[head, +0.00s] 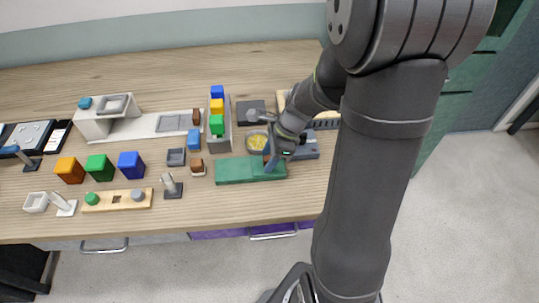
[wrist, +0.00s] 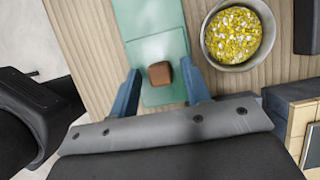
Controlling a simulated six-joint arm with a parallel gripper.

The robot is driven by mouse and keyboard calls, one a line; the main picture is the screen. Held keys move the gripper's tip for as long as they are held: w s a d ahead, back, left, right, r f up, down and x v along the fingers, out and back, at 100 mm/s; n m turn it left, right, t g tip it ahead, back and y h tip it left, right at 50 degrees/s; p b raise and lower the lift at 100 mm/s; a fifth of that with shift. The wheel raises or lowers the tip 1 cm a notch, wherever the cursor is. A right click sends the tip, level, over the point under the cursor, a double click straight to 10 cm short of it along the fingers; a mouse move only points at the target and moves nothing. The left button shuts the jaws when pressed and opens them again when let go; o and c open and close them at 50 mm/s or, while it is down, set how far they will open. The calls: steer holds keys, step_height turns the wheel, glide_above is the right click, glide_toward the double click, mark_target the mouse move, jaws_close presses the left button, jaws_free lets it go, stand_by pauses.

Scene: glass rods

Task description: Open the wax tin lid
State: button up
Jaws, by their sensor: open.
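A long green box (head: 238,171) lies near the front of the table in the head view; I take it to be the wax tin. In the wrist view its green top (wrist: 150,17) runs up the picture, and a seam crosses it. A small brown block (wrist: 160,74), like a knob, sits on the panel (wrist: 163,97) nearest me. My gripper (wrist: 160,70) is open, with one blue finger on each side of the brown block. Gaps show between block and fingers. In the head view my gripper (head: 271,161) is over the box's right end and partly hides it.
A round bowl of yellow and white bits (wrist: 238,34) stands close to the right of my fingers, and also shows in the head view (head: 257,141). A grey block (head: 306,151) is right of the box. A rack of coloured cubes (head: 217,143) stands behind left. Bare table lies in front.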

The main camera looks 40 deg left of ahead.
mark_target(265, 158)
jaws_close()
steer(key=shift+s+a, duration=2.8)
steer(key=shift+a, duration=0.05)
jaws_free()
steer(key=v, duration=1.7)
steer(key=shift+r, duration=0.25)
steer(key=shift+d, duration=0.1)
